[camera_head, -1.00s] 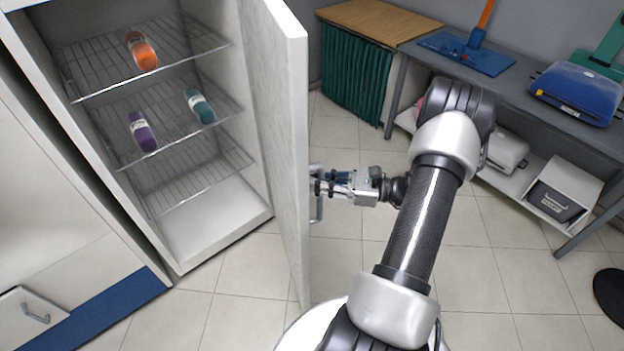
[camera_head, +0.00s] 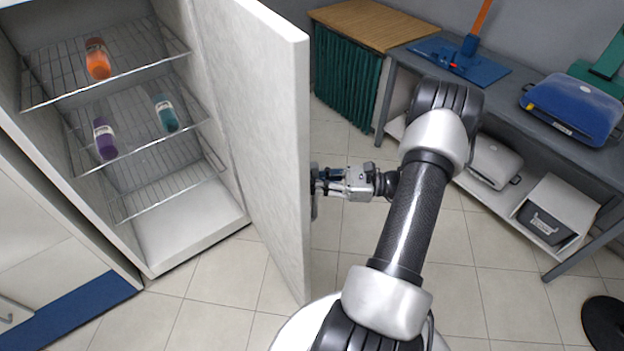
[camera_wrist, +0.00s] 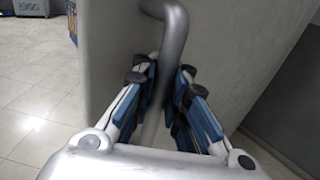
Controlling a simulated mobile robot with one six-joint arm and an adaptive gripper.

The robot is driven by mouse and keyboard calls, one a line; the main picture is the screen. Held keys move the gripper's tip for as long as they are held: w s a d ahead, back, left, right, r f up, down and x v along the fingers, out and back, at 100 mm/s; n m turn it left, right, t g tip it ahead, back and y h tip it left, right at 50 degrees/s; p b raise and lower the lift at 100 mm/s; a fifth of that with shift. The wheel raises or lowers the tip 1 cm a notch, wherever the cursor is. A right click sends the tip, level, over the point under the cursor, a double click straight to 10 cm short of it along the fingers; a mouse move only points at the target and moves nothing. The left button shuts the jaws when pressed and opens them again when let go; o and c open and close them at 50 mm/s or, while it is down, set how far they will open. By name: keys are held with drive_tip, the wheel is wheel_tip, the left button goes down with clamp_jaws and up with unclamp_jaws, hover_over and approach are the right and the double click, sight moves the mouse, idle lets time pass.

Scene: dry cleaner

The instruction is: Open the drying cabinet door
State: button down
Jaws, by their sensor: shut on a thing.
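The drying cabinet (camera_head: 190,225) stands at the left with its inside in view. Its white door (camera_head: 262,150) is swung wide open, hinged on the cabinet's right side. My gripper (camera_head: 318,180) is at the door's outer face. It is shut on the door handle (camera_wrist: 162,100), a grey metal bar between the blue finger pads in the wrist view. In the head view the handle is mostly hidden by the door's edge and my fingers.
Wire shelves in the cabinet hold an orange bottle (camera_head: 98,60), a teal bottle (camera_head: 166,115) and a purple bottle (camera_head: 104,138). A grey table (camera_head: 480,95) with a blue press (camera_head: 572,108) stands at the right. The tiled floor between is clear.

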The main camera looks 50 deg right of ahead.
drive_tip(key=shift+s+a+f, duration=0.15)
drive_tip(key=shift+s+f, duration=0.05)
drive_tip(key=c, duration=1.8)
unclamp_jaws()
drive_tip(key=shift+s+r, duration=0.15)
drive_tip(key=shift+o, duration=1.1)
drive_tip(key=v, duration=1.2)
drive_tip(key=shift+r, duration=0.1)
